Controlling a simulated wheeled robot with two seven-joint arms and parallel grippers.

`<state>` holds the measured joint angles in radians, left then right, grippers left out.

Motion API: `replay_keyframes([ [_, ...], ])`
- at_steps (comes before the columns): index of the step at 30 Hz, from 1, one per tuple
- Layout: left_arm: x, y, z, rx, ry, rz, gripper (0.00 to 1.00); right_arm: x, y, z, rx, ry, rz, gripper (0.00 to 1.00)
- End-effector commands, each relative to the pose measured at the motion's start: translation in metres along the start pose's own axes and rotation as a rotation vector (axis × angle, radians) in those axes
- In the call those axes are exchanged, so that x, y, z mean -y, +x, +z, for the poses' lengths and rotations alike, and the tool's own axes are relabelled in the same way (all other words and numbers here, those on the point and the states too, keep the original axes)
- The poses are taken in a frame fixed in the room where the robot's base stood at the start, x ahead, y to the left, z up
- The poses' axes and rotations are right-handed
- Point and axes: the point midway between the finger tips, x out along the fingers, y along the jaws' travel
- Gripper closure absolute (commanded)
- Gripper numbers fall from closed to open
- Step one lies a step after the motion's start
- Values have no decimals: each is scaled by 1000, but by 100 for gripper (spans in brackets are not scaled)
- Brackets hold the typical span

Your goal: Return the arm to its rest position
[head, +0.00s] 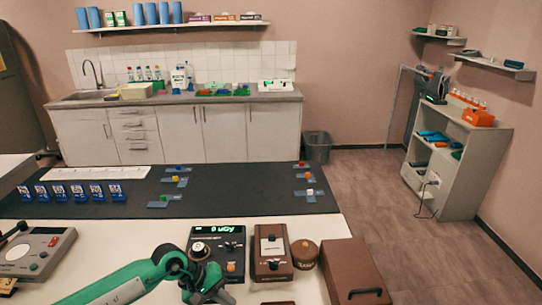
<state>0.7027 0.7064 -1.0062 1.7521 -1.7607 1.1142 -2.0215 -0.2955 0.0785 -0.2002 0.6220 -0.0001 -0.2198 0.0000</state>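My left arm (115,284) is green and comes in from the lower left over the white front table. The wrist covers the lower left part of this device. The fingertips are small and dark, so I cannot tell whether they are open or whether they touch anything. My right gripper is not in view.
A brown box device (272,263), a round brown container (305,252) and a brown case (356,271) stand to the right. A grey device (36,252) stands at the left. Blue card holders (71,193) line the dark mat (230,189). Open floor (400,230) lies right.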

Motion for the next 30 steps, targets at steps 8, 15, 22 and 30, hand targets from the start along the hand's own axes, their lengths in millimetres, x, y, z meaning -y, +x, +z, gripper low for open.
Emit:
replay_keyframes([
  [8,-115,-1,80,291,-554,617,100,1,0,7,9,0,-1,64],
  [15,-164,-65,86,670,-1223,1102,100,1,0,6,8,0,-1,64],
  [22,-128,-115,52,1092,-1916,1478,100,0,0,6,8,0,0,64],
  [30,-9,-115,32,-1145,1931,-1331,100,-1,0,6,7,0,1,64],
])
